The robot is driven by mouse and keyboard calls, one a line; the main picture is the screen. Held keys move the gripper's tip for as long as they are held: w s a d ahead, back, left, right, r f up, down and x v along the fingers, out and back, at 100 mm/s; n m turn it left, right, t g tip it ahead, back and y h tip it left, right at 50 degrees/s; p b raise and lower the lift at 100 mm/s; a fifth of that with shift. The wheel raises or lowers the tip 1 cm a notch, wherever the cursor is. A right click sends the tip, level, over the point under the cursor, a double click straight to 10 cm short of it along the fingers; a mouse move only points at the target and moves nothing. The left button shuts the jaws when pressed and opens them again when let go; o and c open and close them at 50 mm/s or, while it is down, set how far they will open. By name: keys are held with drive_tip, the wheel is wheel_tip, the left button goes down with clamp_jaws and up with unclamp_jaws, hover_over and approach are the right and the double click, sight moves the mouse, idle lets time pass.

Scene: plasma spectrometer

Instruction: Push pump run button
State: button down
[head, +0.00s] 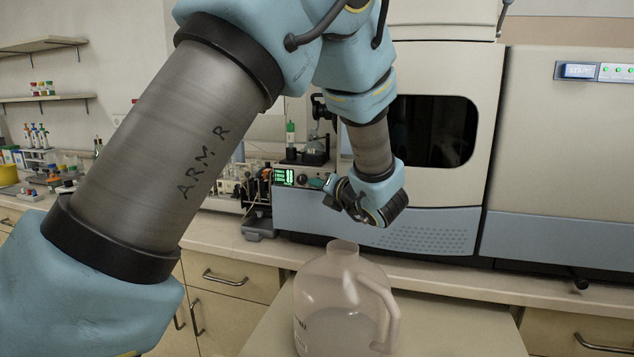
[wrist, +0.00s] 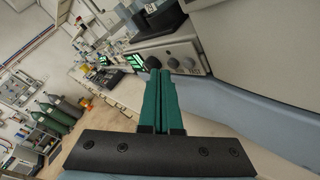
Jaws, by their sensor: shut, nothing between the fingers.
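The pump (head: 287,177) is a small box with a lit green display on the counter, left of the large instrument. Its front panel (wrist: 165,50) also shows in the wrist view, with a green display (wrist: 136,62) and dark round knobs or buttons. I cannot tell which of them is the run button. My gripper (wrist: 160,74) is shut and empty, its green fingers together and pointing at the panel's lower edge near the dark knobs. In the head view my gripper (head: 330,184) is just right of the display. I cannot tell whether the fingertips touch the panel.
A large beige and blue instrument (head: 430,215) fills the back right. A translucent jug (head: 320,310) stands in front, below my wrist. A small grey pedal-like block (head: 260,228) and tubing lie left of the pump. Gas cylinders (wrist: 55,118) stand far off in the wrist view.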

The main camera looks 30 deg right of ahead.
drive_tip(key=shift+w+d, duration=0.2)
drive_tip(key=shift+w, duration=0.05)
drive_tip(key=shift+w+d, duration=0.1)
idle(0.5)
drive_tip(key=shift+s+a, duration=0.4)
drive_tip(key=shift+s, duration=0.05)
drive_tip(key=s+a, duration=0.4)
drive_tip(key=shift+s+p, duration=0.2)
drive_tip(key=shift+p, duration=0.1)
idle(0.4)
drive_tip(key=shift+a, duration=0.15)
